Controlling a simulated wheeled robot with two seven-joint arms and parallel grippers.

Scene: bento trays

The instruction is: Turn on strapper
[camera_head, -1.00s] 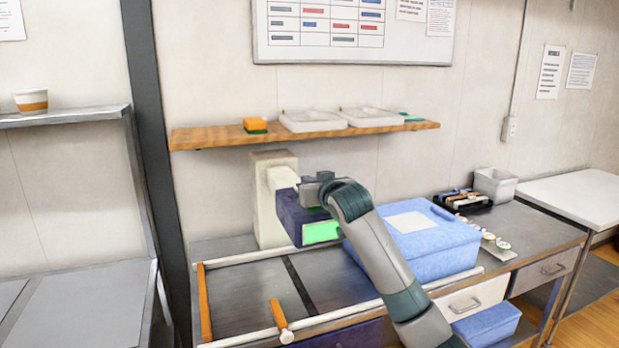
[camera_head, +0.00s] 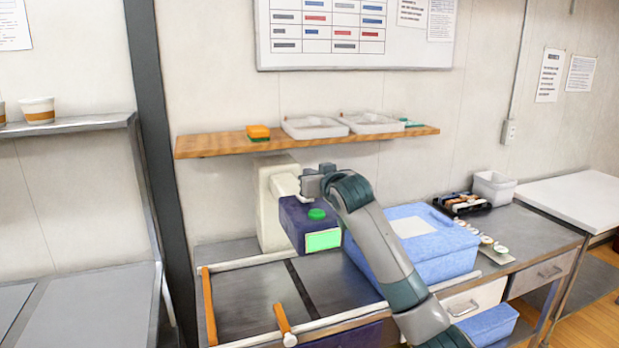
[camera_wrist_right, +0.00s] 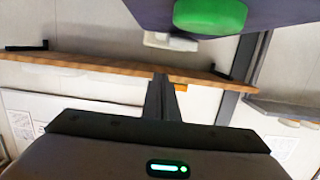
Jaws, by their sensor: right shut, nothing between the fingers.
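The strapper (camera_head: 293,228) is a dark purple box with a lit green screen (camera_head: 323,240) on its front. The button also shows close up in the right wrist view (camera_wrist_right: 210,15). My right gripper (camera_head: 312,182) is above the button and apart from it. It is shut and empty, and its closed fingers also show in the right wrist view (camera_wrist_right: 161,95). My left gripper is not in view.
A wooden shelf (camera_head: 225,144) with trays and a sponge is on the wall behind. A blue box (camera_head: 450,252) with a pale top sits right of the strapper, behind my arm.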

